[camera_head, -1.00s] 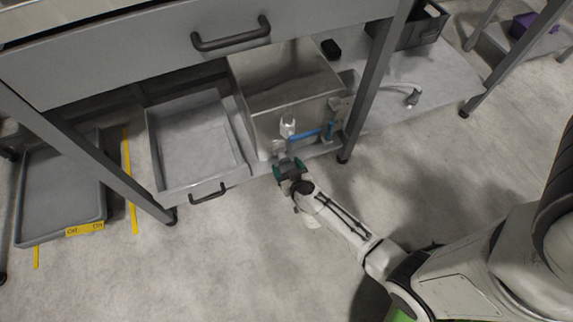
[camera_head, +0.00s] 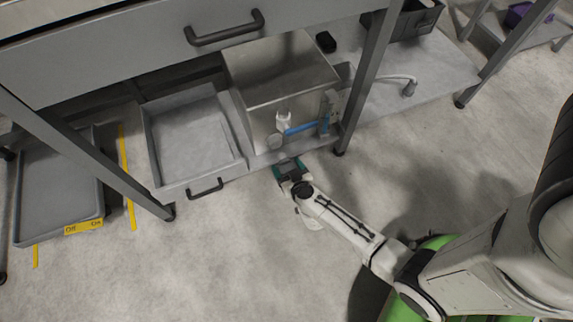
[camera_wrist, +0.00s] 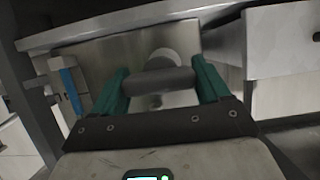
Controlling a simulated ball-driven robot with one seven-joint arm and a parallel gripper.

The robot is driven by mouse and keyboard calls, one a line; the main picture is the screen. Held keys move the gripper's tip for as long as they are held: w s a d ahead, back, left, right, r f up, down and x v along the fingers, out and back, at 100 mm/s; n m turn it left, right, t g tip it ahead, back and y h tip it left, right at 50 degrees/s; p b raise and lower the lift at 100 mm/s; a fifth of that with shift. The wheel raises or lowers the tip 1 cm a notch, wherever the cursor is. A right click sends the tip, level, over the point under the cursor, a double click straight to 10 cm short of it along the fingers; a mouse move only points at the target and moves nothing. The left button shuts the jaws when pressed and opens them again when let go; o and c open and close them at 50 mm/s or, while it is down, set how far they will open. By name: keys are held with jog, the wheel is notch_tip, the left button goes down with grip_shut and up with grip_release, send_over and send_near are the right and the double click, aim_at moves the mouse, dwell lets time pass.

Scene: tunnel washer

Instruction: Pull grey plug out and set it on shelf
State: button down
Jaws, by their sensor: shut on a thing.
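The grey plug (camera_wrist: 158,82) shows in the wrist view as a grey bar between my two green fingers. My gripper (camera_wrist: 160,88) is shut on it. A round pale part (camera_wrist: 165,57) shows just behind the bar; I cannot tell whether it belongs to the plug or to the tank. In the head view my gripper (camera_head: 289,165) is just in front of the metal tank (camera_head: 280,75), near the floor, and hides the plug. A round grey fitting (camera_head: 275,141) is low on the tank's front. The shelf (camera_head: 385,108) extends right of the tank.
An open drawer (camera_head: 195,140) lies to the left. A table leg (camera_head: 362,85) stands right of the tank. A pale hose (camera_head: 405,82) and a dark crate (camera_head: 415,20) are on the shelf.

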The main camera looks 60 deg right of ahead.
aim_at(282, 155)
jog(key=shift+s+a, duration=0.4)
jog(key=shift+s, duration=0.2)
jog(key=shift+s+a, duration=0.35)
jog(key=shift+s, duration=0.2)
jog(key=shift+w, duration=0.1)
jog(key=shift+w+d, duration=0.9)
jog(key=shift+w, duration=0.25)
jog(key=w+d, duration=0.2)
jog(key=w, duration=0.1)
jog(key=w+d+b, duration=0.1)
jog(key=w, duration=0.1)
jog(key=shift+w+d, duration=0.15)
jog(key=shift+d, duration=0.1)
jog(key=p+v, duration=0.4)
jog(key=v, duration=0.5)
jog(key=shift+a+r+p, duration=0.1)
jog(key=shift+p, duration=0.3)
jog(key=shift+s+a+r, duration=0.1)
jog(key=shift+s+a, duration=0.25)
jog(key=shift+s, duration=0.2)
